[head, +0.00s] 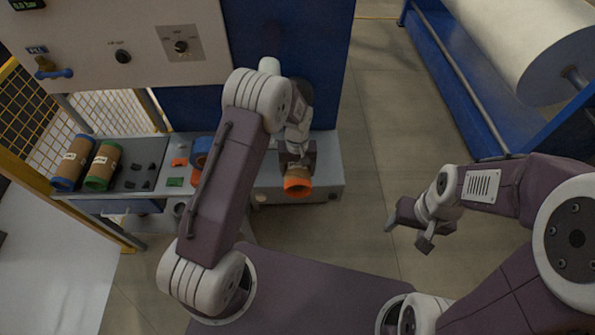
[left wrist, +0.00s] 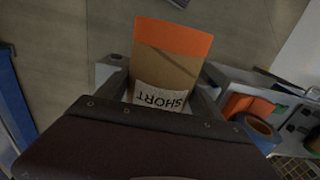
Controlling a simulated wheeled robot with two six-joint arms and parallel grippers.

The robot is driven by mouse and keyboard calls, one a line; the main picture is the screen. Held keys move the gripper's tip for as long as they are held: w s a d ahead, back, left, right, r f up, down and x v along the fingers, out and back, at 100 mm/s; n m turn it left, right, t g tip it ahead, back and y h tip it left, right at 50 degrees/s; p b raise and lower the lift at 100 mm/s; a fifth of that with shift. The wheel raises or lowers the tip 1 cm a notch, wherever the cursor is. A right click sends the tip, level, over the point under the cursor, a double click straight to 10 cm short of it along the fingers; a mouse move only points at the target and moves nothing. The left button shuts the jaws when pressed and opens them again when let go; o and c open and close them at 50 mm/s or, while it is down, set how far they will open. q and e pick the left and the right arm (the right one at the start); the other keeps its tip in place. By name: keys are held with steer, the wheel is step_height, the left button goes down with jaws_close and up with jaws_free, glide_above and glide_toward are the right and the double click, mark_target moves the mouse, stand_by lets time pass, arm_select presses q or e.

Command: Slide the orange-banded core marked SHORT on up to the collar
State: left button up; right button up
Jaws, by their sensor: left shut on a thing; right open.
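The orange-banded core (head: 298,186) is in my left gripper (head: 300,158), over the front of the grey bench, its orange end toward me. In the left wrist view the brown core (left wrist: 168,70) lies between the two fingers, with its orange band at the top and the SHORT label (left wrist: 160,97) upside down near the palm. My left gripper is shut on it. My right gripper (head: 407,236) is open and empty over the floor at right. I cannot make out the collar; my left arm covers part of the machine front.
A blue-banded core (head: 72,165) and a green-banded core (head: 103,165) lie on the bench at left. Small orange (head: 180,162) and green (head: 175,182) pieces lie beside them. Blue and orange rings (left wrist: 257,128) show behind my left arm. A large white roll (head: 520,40) stands at right.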

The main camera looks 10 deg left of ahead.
arm_select(q)
steer(key=shift+w+a, duration=0.25)
steer(key=shift+w, duration=0.6)
steer(key=shift+w+a, duration=0.25)
steer(key=shift+w, duration=0.55)
steer(key=shift+w+b, duration=0.15)
steer(key=shift+b, duration=0.15)
steer(key=shift+w+a+b, duration=0.15)
steer(key=shift+w+a, duration=0.1)
steer(key=shift+w, duration=0.55)
steer(key=shift+w+a+b, duration=0.15)
steer(key=shift+w+a, duration=0.05)
steer(key=shift+w, duration=0.55)
steer(key=shift+w+a+b, duration=0.25)
steer(key=shift+w+b, duration=0.05)
steer(key=shift+w, duration=0.5)
steer(key=shift+w+a+b, duration=0.2)
steer(key=shift+w+b, duration=0.1)
steer(key=shift+w, duration=0.5)
steer(key=shift+w, duration=0.15)
